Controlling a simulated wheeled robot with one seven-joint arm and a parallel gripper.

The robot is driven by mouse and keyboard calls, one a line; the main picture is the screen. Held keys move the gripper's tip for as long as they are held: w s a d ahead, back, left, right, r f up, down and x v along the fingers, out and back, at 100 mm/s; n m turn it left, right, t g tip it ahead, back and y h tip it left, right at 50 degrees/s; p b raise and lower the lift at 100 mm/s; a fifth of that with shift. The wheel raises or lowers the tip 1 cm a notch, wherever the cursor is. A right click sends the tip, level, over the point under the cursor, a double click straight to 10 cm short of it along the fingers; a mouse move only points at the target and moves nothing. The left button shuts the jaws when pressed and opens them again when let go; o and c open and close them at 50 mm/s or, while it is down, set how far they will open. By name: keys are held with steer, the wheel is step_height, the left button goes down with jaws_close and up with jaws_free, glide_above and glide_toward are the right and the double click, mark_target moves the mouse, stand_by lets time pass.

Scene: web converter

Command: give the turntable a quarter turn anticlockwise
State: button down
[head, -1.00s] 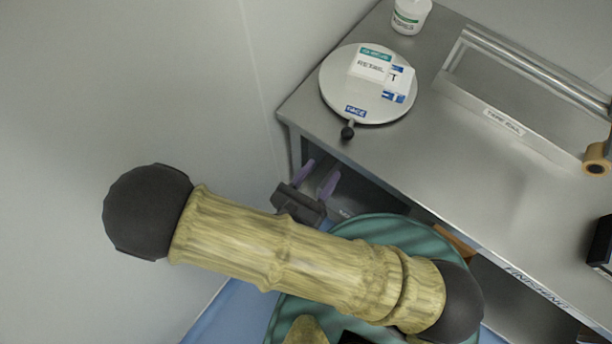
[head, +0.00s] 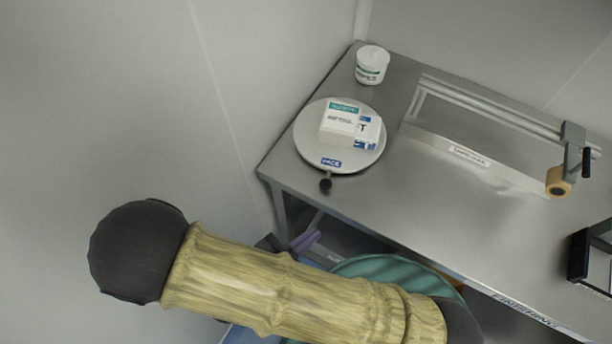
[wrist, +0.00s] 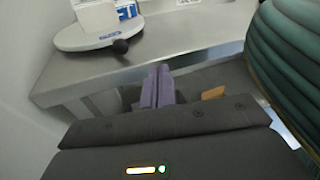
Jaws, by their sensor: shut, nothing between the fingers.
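The turntable (head: 309,152) is a pale round disc near the left end of the steel bench. A blue label on its rim faces the front edge, and a black knob (head: 325,185) sticks out below that label. White boxes with teal and blue print (head: 345,121) stand on the disc. In the wrist view the turntable (wrist: 75,40) and its knob (wrist: 120,46) are beyond the bench edge, above and left of the fingers. My gripper (wrist: 158,72) has purple fingers, shut and empty, in front of and below the bench edge. In the head view my arm partly hides it.
The steel bench (head: 430,200) has a white tub (head: 372,65) behind the turntable. A metal frame with rails (head: 470,150) and a tape roll (head: 559,181) are to the right. A black item (head: 590,255) sits at the right edge. Walls close in on the left.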

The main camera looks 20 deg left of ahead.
steer(key=w+a+r+m+g+y+p, duration=0.2)
steer(key=w+a+r+m+g+p, duration=0.1)
steer(key=w+r+m+g+p, duration=0.2)
steer(key=w+a+r+m+g+y+p, duration=0.2)
steer(key=w+a+r+m+g+p, duration=0.2)
steer(key=w+m+g+p, duration=0.5)
step_height(320, 180, up, 2)
steer(key=shift+w+r+m+g+p, duration=0.1)
steer(key=shift+w+m+g+p, duration=0.2)
steer(key=shift+w+m+p, duration=0.4)
steer(key=shift+w+a, duration=0.1)
steer(key=shift+p+x, duration=2)
steer(key=shift+x, duration=3.05)
